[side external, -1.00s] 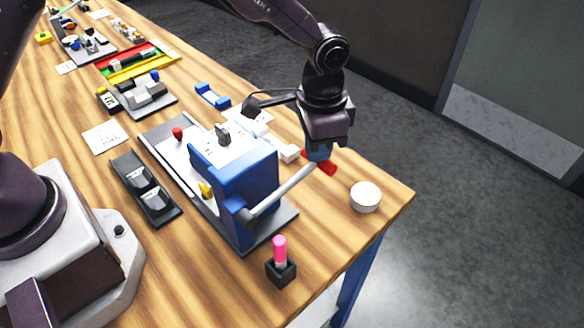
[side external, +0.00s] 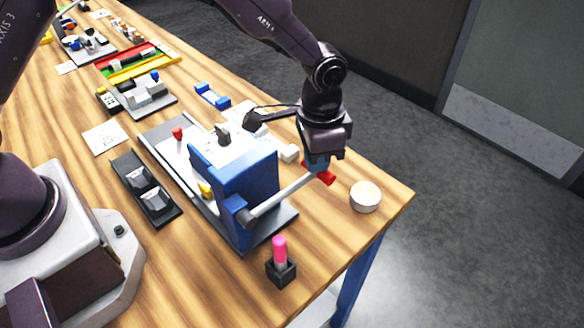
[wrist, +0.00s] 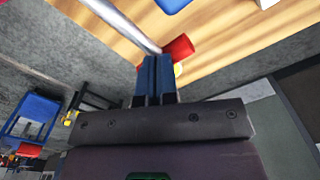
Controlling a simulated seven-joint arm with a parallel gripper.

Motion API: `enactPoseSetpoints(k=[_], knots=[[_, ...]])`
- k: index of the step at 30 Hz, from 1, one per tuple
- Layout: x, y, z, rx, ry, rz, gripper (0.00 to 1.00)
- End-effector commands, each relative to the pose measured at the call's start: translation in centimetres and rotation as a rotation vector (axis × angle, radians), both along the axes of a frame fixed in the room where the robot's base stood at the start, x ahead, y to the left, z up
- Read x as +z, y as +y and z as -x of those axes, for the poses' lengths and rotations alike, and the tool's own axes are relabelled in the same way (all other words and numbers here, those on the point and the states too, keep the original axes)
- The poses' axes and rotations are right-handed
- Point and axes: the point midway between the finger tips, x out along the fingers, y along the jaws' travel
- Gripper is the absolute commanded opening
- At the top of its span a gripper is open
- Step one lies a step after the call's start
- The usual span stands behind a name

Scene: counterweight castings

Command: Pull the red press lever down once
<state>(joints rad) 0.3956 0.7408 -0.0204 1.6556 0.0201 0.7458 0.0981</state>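The blue press (side external: 240,180) stands on a grey base plate at the near part of the table. Its grey lever rod (side external: 282,199) slopes up to the right and ends in a red handle (side external: 326,178). My gripper (side external: 318,165) points down at the handle end of the lever. In the wrist view, its blue fingers (wrist: 156,62) lie side by side, shut with only a thin line between them. The rod (wrist: 122,22) and the red handle (wrist: 180,47) show just beyond the fingertips. The fingers seem to touch the lever from above; the exact contact is hidden.
A white round cup (side external: 365,197) stands right of the handle, near the table corner. A pink-topped piece in a black holder (side external: 281,265) stands in front of the press. A black tray (side external: 146,188) lies left of it.

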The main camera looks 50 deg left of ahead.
Motion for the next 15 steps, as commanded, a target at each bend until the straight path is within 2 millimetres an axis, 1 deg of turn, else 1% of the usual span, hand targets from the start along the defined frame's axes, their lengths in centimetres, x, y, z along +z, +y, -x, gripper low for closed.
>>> enactPoseSetpoints(k=[15], knots=[[3.6,0.0,0.0,0.0,0.0,0.0,0.0]])
